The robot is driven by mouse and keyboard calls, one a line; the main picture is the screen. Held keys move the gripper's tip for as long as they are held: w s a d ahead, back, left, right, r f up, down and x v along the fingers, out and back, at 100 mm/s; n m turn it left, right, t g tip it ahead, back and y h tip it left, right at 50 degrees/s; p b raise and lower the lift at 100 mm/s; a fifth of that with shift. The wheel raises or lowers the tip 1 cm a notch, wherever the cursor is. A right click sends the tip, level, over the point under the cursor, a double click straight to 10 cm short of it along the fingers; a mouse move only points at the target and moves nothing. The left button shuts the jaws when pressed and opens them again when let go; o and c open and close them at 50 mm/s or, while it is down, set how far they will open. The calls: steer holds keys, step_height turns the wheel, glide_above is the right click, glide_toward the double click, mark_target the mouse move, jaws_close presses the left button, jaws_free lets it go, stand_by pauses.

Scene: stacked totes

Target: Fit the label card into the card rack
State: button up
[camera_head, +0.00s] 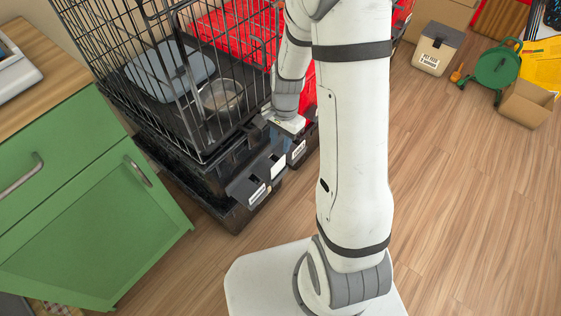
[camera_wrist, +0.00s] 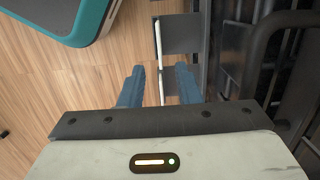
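In the wrist view my gripper (camera_wrist: 160,72) has its two blue fingers apart, with a clear gap between them. A thin white strip (camera_wrist: 158,45), which looks like a card seen edge-on, runs through that gap without visibly touching either finger. Dark grey plates (camera_wrist: 183,35) adjoin its right side, probably part of a rack. In the head view white labels show on dark holders at the front of the stacked totes, one in the middle (camera_head: 277,166) and one lower left (camera_head: 257,195). I cannot tell which is the label card.
A black wire crate (camera_head: 190,75) with a metal bowl (camera_head: 221,96) stands on the black totes. A green cabinet (camera_head: 75,195) is at left. Boxes and a green stand (camera_head: 497,68) are at the upper right. A teal-edged object (camera_wrist: 75,22) is at the wrist view's upper left.

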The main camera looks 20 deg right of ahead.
mark_target(278, 172)
steer(key=f+b, duration=0.1)
steer(key=f, duration=0.3)
steer(key=f+b, duration=0.1)
steer(key=f, duration=0.2)
steer(key=a+f+b, duration=0.1)
steer(key=f, duration=0.3)
steer(key=shift+s+a+f+b, duration=0.1)
steer(key=shift+s+f+b, duration=0.2)
steer(key=shift+s+b, duration=0.1)
steer(key=shift+c, duration=0.2)
jaws_close()
